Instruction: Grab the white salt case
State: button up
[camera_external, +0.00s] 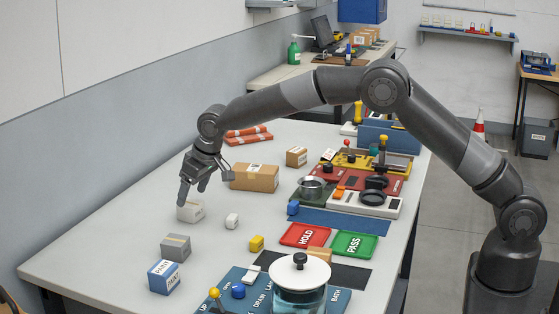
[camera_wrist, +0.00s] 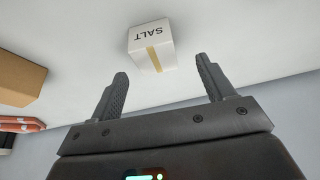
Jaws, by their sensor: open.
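The white salt case (camera_external: 191,212) is a small box standing on the grey table, left of the middle in the external view. In the wrist view the salt case (camera_wrist: 151,46) shows the word SALT upside down and a tan stripe, beyond the fingertips and roughly between them. My gripper (camera_external: 193,191) points down just above the case in the external view. In the wrist view my gripper (camera_wrist: 160,67) has its two fingers spread apart with nothing between them. The fingers partly overlap the case's top in the external view.
A grey box (camera_external: 176,247) and a blue-and-white PAINT box (camera_external: 164,277) stand nearer the front. Red HOLD (camera_external: 305,235) and green PASS (camera_external: 354,244) trays lie to the right.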

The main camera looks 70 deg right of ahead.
aim_at(191, 203)
jog(key=shift+d+x, duration=0.15)
jog(key=shift+x, duration=1.2)
jog(key=shift+d+x, duration=0.15)
jog(key=shift+x, duration=1.25)
jog(key=shift+s, duration=0.2)
jog(key=shift+c, duration=0.5)
jog(key=c, duration=1)
